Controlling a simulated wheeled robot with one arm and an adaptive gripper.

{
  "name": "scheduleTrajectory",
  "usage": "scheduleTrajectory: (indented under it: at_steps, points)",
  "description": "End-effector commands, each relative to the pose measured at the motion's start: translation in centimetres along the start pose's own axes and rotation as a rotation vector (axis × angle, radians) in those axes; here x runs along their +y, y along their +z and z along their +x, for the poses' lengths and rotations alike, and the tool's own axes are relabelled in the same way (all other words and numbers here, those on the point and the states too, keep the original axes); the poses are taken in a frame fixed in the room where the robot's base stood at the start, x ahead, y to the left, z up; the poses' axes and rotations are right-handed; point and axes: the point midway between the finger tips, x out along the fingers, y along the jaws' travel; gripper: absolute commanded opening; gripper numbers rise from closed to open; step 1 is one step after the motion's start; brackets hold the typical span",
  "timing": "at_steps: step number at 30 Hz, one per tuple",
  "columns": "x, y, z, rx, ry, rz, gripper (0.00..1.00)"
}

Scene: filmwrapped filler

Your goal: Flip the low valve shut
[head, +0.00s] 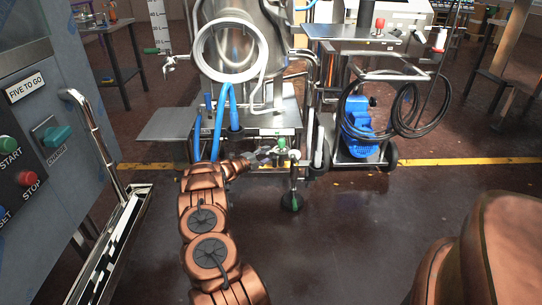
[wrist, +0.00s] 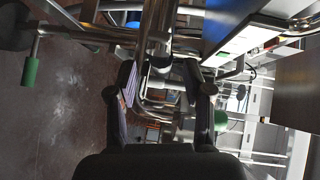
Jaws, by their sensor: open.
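Low on the front of the steel tank stand, a steel pipe fitting (head: 293,166) carries green parts (head: 295,155). A green grip (head: 294,203) sits further down in front of a caster. I cannot tell for sure which is the low valve's handle. In the wrist view a green grip (wrist: 30,71) on a metal rod is at far left, outside the fingers, and another green part (wrist: 221,120) is just right of the right finger. My gripper (wrist: 164,80) is open, with steel piping (wrist: 158,62) showing between and beyond its fingers. The head view shows it partly, left of the fitting.
A higher valve with a green handle (head: 152,51) is at the tank's left. A blue hose (head: 219,120) hangs beside my arm. A cart with a blue pump (head: 362,130) stands at right. A control cabinet (head: 42,150) and rail are at left. Floor in front is clear.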

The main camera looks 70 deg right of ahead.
Motion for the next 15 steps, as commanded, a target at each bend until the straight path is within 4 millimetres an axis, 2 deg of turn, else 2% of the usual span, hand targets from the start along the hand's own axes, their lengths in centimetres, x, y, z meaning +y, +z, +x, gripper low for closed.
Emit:
scheduleTrajectory:
  at_steps: [1,6,15]
  points:
    - [0.1,-0.1,0.8,0.003,-0.003,0.003,0.51]
    - [0.0,-0.1,2.6,0.002,-0.002,0.002,0.51]
    - [-0.2,-0.1,3.9,0.001,-0.001,0.004,0.51]
